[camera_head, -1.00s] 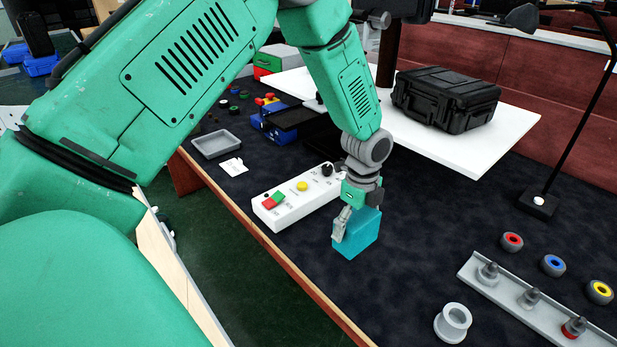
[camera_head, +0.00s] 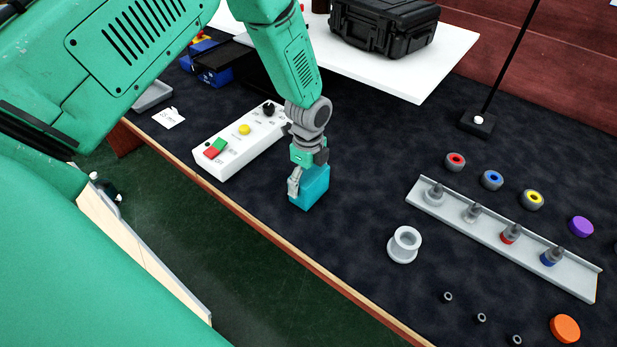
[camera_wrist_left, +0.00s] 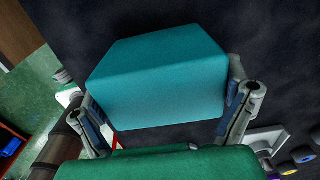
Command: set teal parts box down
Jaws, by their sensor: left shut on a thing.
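The teal parts box (camera_head: 311,190) is a small block over the dark table mat, near the table's front edge and just right of the white control box. My left gripper (camera_head: 308,180) is shut on it from above. In the left wrist view the teal box (camera_wrist_left: 160,80) fills the middle, with one finger of my left gripper (camera_wrist_left: 168,115) at each side. I cannot tell whether the box's underside touches the mat. My right gripper is not in view.
The white control box (camera_head: 240,140) with coloured buttons lies left of the gripper. A black case (camera_head: 385,27) stands on a white board behind. The mat between is clear.

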